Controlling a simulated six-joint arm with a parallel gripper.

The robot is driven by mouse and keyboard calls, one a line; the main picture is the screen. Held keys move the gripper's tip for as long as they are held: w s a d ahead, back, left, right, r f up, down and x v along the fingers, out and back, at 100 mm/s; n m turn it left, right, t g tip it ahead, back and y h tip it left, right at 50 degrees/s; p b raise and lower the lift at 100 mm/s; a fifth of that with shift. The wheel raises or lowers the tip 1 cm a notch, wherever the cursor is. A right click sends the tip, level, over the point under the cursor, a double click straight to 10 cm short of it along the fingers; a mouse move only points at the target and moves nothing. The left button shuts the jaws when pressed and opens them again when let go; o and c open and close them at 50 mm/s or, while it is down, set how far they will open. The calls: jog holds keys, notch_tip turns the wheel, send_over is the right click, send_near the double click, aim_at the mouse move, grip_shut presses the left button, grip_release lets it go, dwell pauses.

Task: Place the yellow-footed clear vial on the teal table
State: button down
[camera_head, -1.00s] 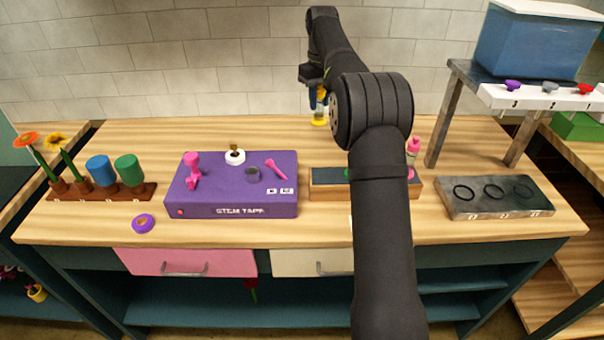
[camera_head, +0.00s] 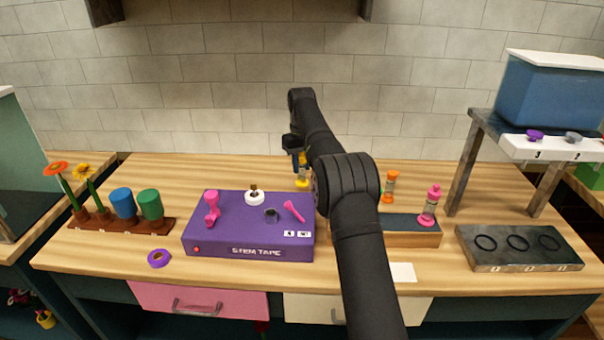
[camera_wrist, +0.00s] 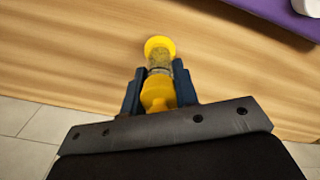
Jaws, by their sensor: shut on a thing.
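My gripper (camera_wrist: 160,98) is shut on the yellow-footed clear vial (camera_wrist: 159,62) in the wrist view. The vial has a yellow foot, a clear body and a yellow top between the fingers. In the head view the vial (camera_head: 303,181) hangs below my gripper (camera_head: 298,160), near the back of the wooden worktop, behind the purple box. Whether its foot touches the wood I cannot tell. An orange-ended vial (camera_head: 389,188) and a pink-ended vial (camera_head: 430,206) stand at a wooden block with a dark teal top (camera_head: 403,221), partly hidden by my arm.
The purple stem tape box (camera_head: 215,242) holds pink pieces and a white roll. A flower rack (camera_head: 150,226) stands left, with a purple ring (camera_head: 158,258) in front. A grey slab with rings (camera_head: 490,258) and a raised stand (camera_head: 462,165) are right. The back left worktop is clear.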

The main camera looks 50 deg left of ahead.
aim_at(302, 173)
jog(key=shift+f, duration=1.7)
jog(key=shift+f, duration=0.15)
jog(key=c, duration=1.1)
grip_release()
notch_tip(302, 173, up, 12)
jog(key=shift+r, duration=0.1)
jog(key=shift+d, duration=0.1)
